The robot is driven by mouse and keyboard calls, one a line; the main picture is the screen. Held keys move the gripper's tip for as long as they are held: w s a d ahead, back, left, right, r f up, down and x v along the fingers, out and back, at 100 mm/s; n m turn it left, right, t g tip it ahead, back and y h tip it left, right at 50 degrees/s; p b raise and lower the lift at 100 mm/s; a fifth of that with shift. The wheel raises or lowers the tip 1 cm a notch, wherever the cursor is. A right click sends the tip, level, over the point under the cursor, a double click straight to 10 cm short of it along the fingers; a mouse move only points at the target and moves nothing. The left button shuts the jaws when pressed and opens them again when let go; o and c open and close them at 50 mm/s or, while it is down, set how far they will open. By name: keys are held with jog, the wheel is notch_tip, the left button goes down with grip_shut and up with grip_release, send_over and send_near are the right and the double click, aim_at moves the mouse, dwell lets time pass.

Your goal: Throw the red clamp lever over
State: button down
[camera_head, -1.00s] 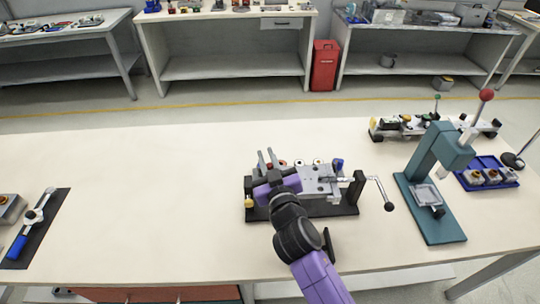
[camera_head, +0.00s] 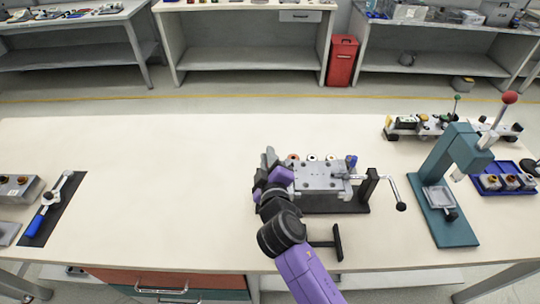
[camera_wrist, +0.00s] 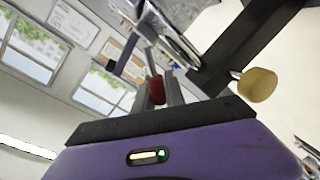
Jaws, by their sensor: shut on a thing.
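The clamp fixture (camera_head: 318,176), a grey metal block on a dark base, stands on the bench right of centre in the head view. My gripper (camera_head: 269,160) is at the fixture's left end, with its fingers pointing up and away from me. In the wrist view the fingers (camera_wrist: 157,88) are shut on a small red piece, the end of the red clamp lever (camera_wrist: 156,91). The rest of the lever is hidden behind my gripper in the head view. A yellow knob (camera_wrist: 257,84) on a dark part shows right of the fingers in the wrist view.
A crank handle (camera_head: 398,192) sticks out at the fixture's right. A teal press (camera_head: 448,190) with a red-knobbed lever stands farther right, beside a blue tray (camera_head: 505,178). A blue-handled tool (camera_head: 47,209) lies at far left. The bench between is clear.

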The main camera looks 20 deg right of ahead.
jog(key=shift+a+f, duration=0.1)
jog(key=shift+f, duration=0.05)
dwell(0.4)
jog(key=c, duration=1.4)
grip_release()
